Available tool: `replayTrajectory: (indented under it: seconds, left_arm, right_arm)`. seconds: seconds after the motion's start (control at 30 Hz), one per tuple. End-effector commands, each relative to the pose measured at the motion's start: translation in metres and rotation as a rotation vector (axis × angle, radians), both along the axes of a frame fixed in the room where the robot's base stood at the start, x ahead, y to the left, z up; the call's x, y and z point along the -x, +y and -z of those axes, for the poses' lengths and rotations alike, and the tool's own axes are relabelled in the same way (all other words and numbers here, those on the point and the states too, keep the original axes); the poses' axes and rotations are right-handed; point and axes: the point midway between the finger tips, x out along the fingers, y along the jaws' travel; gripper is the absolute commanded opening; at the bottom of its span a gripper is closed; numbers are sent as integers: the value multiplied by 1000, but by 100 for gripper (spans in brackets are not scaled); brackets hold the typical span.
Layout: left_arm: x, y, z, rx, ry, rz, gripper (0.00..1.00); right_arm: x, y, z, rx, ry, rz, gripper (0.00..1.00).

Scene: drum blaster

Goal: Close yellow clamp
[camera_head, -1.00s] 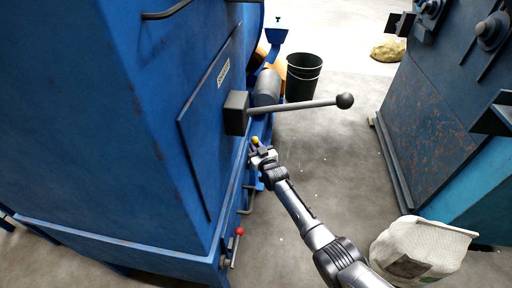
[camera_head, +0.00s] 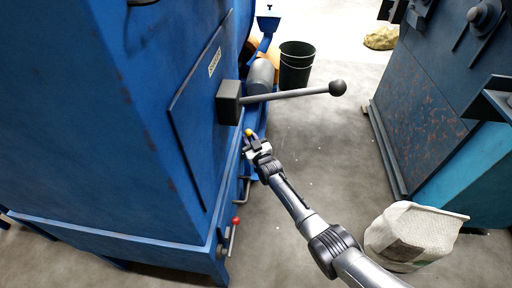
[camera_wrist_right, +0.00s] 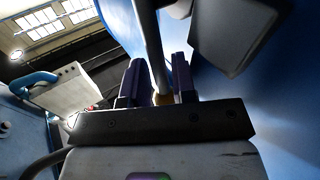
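The rest of the clamp is mostly hidden by the gripper and the machine. My left gripper is not in view.
The grey lever (camera_head: 290,94) with a ball end sticks out above my right gripper. A red-knobbed handle (camera_head: 235,221) is lower on the blue machine (camera_head: 80,120). A white sack (camera_head: 412,235) and a dark bin (camera_head: 296,66) stand on the floor.

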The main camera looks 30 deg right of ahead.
Motion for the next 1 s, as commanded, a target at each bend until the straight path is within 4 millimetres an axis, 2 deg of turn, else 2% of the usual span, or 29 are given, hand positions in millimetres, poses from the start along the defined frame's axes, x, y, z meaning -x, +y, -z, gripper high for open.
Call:
replayTrajectory:
  seconds: [0.27, 0.3, 0.6, 1.0]
  left_arm:
    - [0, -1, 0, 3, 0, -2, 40]
    - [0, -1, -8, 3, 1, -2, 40]
    - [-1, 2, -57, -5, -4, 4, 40]
    - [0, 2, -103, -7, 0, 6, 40]
  right_arm:
    - [-6, -4, -5, -63, 89, 0, 25]
    - [-2, -4, -7, -71, 104, 0, 25]
    - [56, -5, -12, -69, 96, 1, 25]
    - [132, -4, -9, -67, 100, 1, 25]
